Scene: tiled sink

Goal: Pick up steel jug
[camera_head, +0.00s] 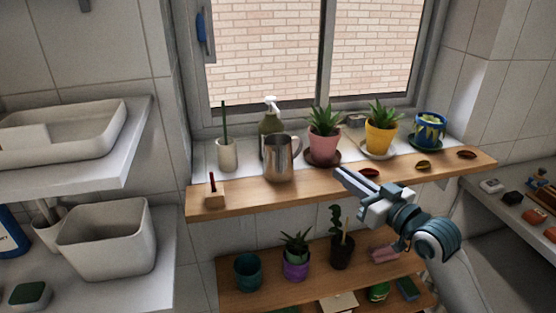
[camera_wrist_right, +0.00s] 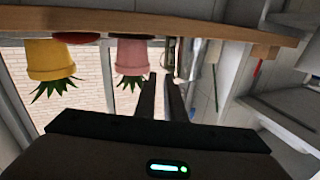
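The steel jug (camera_head: 278,160) stands upright on the wooden window shelf (camera_head: 325,183), its handle on the right side. In the right wrist view, which is upside down, the jug (camera_wrist_right: 190,60) shows just beyond and to the right of the fingertips. My right gripper (camera_head: 341,178) is in front of the shelf, to the right of the jug and apart from it. In the wrist view its two dark fingers (camera_wrist_right: 162,82) show a gap between them with nothing held. My left gripper is not in view.
A green spray bottle (camera_head: 270,122) stands close behind the jug. A pink pot (camera_head: 323,147) and a yellow pot (camera_head: 380,139) stand to its right. A white cup (camera_head: 227,155) and a small wooden block (camera_head: 214,195) are to its left. A lower shelf (camera_head: 262,298) holds more pots.

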